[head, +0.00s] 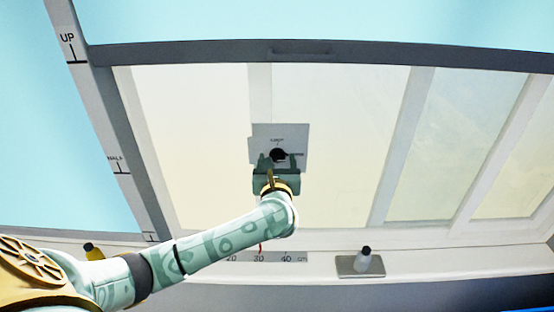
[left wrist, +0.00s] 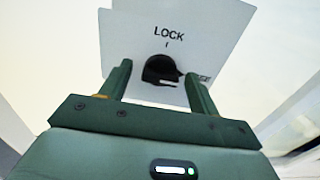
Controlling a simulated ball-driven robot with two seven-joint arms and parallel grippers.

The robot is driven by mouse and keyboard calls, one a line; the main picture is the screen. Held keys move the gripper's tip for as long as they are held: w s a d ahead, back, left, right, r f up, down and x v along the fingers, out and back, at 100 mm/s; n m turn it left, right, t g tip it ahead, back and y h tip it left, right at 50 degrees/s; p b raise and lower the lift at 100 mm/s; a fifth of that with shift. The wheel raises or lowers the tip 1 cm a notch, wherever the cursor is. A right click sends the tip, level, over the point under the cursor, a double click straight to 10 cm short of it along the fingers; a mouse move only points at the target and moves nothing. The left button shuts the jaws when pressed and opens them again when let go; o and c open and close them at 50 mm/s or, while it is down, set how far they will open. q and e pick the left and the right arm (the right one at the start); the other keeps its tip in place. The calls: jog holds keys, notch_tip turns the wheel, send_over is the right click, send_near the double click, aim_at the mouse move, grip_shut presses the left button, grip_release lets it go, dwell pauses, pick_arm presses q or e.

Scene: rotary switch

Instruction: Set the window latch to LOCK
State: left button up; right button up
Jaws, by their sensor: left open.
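The window latch is a black rotary knob (head: 278,155) on a pale square plate (head: 293,132) fixed to the window. In the left wrist view the knob (left wrist: 162,70) sits below the word LOCK and a small tick on the plate (left wrist: 205,25). A narrow part of the knob points right, toward a partly hidden label. My left gripper (head: 278,162) is open, with one finger on each side of the knob. The left wrist view shows the gripper (left wrist: 158,80) with gaps between its fingers and the knob. My right gripper is not in view.
A ruler strip (head: 262,257) lies along the sill. Grey frame bars (head: 400,145) cross the window.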

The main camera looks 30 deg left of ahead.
pick_arm(q)
jog(key=shift+w, duration=0.15)
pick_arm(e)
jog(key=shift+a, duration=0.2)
pick_arm(q)
jog(key=c, duration=1)
jog(key=shift+f+n+b, duration=0.2)
jog(key=shift+n+b, duration=0.2)
jog(key=shift+b, duration=0.4)
jog(key=shift+a+f+n+b, duration=0.1)
jog(key=shift+a+n+b, duration=0.05)
jog(key=shift+n+b, duration=10)
pick_arm(e)
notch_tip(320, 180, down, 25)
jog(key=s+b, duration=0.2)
jog(key=b, duration=0.1)
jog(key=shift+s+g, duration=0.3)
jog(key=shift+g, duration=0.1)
pick_arm(q)
jog(key=m, duration=0.3)
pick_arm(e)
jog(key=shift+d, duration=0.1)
pick_arm(q)
jog(key=o, duration=1)
